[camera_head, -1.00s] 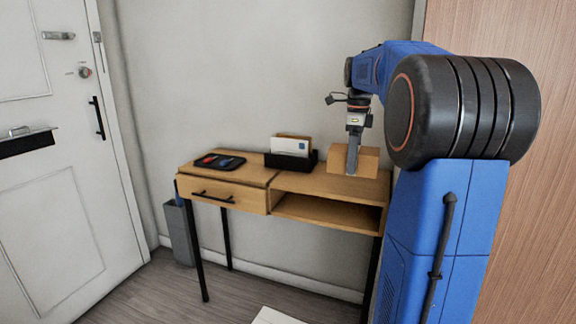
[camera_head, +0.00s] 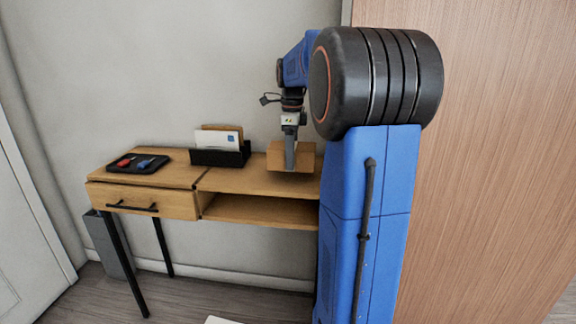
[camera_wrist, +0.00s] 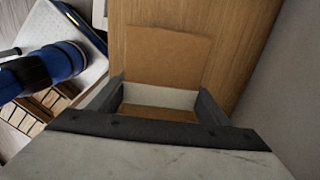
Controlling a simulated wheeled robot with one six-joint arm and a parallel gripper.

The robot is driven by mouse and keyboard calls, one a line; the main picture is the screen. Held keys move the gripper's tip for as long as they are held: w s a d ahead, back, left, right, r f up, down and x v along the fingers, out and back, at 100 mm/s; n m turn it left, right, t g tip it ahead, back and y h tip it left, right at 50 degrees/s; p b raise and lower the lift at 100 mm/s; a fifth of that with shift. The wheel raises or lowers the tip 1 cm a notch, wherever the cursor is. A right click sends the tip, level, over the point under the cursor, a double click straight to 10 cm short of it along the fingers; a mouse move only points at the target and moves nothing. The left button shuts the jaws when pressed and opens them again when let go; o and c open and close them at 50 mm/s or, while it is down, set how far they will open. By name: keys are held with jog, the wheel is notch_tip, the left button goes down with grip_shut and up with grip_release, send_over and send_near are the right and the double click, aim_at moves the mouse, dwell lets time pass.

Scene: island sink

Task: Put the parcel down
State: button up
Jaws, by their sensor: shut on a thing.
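The parcel (camera_head: 304,158) is a small brown cardboard box at the right end of the wooden console table (camera_head: 240,181). My gripper (camera_head: 290,164) points down and is shut on it, with one dark finger showing across its front. In the wrist view the two fingers (camera_wrist: 163,95) stand on either side of brown cardboard, and the parcel's flat brown face (camera_wrist: 168,55) shows above them. The parcel is at tabletop height. I cannot tell whether its underside touches the wood.
A black letter rack (camera_head: 221,157) with envelopes stands just left of the parcel. A black tray (camera_head: 138,163) with red and blue items lies farther left. A grey bin (camera_head: 108,245) stands below. The wall is close behind, and a wood panel (camera_head: 480,180) is at the right.

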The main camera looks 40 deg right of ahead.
jog(key=shift+f, duration=1.85)
jog(key=o, duration=1.2)
jog(key=shift+f, duration=0.15)
jog(key=shift+o, duration=0.2)
notch_tip(320, 180, up, 12)
jog(key=shift+r, duration=0.2)
